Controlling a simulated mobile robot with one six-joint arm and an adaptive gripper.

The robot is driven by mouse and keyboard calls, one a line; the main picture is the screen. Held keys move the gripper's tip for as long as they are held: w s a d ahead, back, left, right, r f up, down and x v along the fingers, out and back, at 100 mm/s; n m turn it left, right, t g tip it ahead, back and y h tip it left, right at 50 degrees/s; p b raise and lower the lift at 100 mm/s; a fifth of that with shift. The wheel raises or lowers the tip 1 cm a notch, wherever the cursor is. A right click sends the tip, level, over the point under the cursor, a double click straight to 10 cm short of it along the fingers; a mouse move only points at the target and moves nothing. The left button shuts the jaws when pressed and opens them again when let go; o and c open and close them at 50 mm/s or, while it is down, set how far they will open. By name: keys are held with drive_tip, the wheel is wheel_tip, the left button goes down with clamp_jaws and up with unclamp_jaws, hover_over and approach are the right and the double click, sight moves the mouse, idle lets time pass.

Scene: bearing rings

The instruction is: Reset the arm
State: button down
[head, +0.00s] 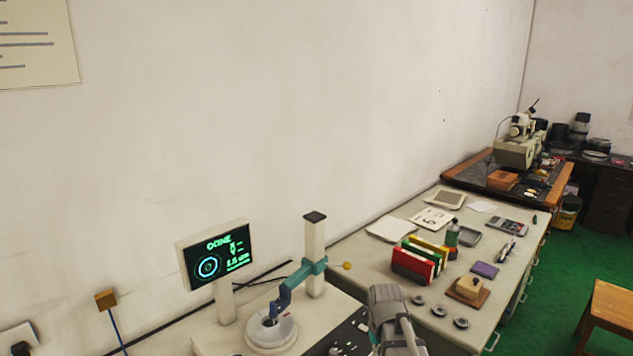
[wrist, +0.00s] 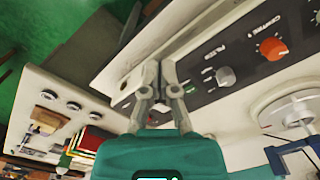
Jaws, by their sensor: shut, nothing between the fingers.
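My gripper (wrist: 160,72) shows in the wrist view with its two grey fingers shut and nothing between them. The fingertips are over the front control panel of the measuring machine, near its edge; whether they touch it I cannot tell. In the head view my grey arm (head: 390,310) rises at the bottom, just right of the machine's panel, and the fingers are hidden there. Several bearing rings lie on the bench right of my arm, such as one ring (head: 439,310); they also show at the left of the wrist view, with a middle ring (wrist: 73,106).
The measuring machine has a lit screen (head: 215,253), an upright column (head: 314,250), a teal probe arm (head: 300,274) and a round turntable (head: 272,332). Its panel carries an orange knob (wrist: 272,48).

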drive_tip(key=s+m, duration=0.1)
drive_tip(key=s, duration=0.8)
drive_tip(key=shift+d, duration=0.3)
idle(0.6)
